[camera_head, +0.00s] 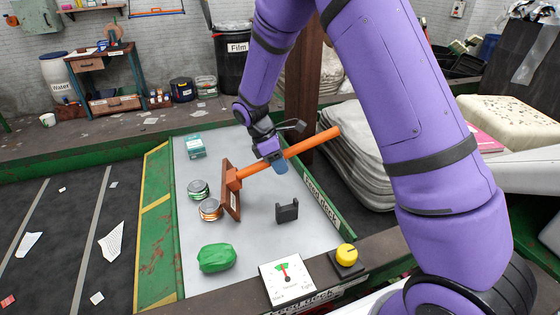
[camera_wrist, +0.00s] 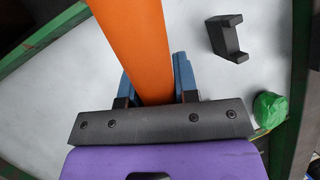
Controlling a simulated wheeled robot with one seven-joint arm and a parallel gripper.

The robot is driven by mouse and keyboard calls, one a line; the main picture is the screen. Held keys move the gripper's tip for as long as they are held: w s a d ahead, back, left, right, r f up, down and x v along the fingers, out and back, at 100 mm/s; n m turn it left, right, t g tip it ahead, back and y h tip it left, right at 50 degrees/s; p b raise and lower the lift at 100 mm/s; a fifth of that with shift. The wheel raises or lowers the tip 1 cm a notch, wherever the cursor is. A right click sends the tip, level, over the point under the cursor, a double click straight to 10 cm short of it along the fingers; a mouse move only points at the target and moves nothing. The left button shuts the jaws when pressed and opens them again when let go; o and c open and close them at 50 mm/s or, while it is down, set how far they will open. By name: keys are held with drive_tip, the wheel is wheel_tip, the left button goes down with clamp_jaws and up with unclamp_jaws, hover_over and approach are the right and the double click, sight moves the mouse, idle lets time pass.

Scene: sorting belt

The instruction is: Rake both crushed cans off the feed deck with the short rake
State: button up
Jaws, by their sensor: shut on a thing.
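My gripper (camera_head: 279,163) is shut on the orange handle of the short rake (camera_head: 313,143). The handle also runs between the blue fingers in the wrist view (camera_wrist: 140,45). The rake's brown head (camera_head: 231,191) is at the handle's left end, over the grey feed deck (camera_head: 262,238). One crushed can (camera_head: 198,190), greenish, and another crushed can (camera_head: 209,209), orange-brown, lie just left of the head. The head is close to the orange-brown can; I cannot tell whether they touch. In the wrist view the rake head and both cans are out of sight.
A teal box (camera_head: 195,146) stands at the deck's far end. A green lump (camera_head: 217,257) lies near the front, and a black bracket (camera_head: 287,210) right of the rake head. A green and yellow rim (camera_head: 152,225) edges the deck's left side; a dark belt (camera_head: 60,235) lies beyond.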

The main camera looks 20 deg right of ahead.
sight(223, 187)
drive_tip(key=shift+a, duration=0.1)
drive_tip(key=shift+a, duration=8.25)
drive_tip(key=shift+a+f, duration=0.55)
drive_tip(key=shift+a, duration=1.25)
drive_tip(key=shift+a+f, duration=0.6)
drive_tip(key=shift+a, duration=1.25)
drive_tip(key=shift+a+f, duration=0.55)
drive_tip(key=shift+a, duration=1.25)
drive_tip(key=shift+c, duration=0.4)
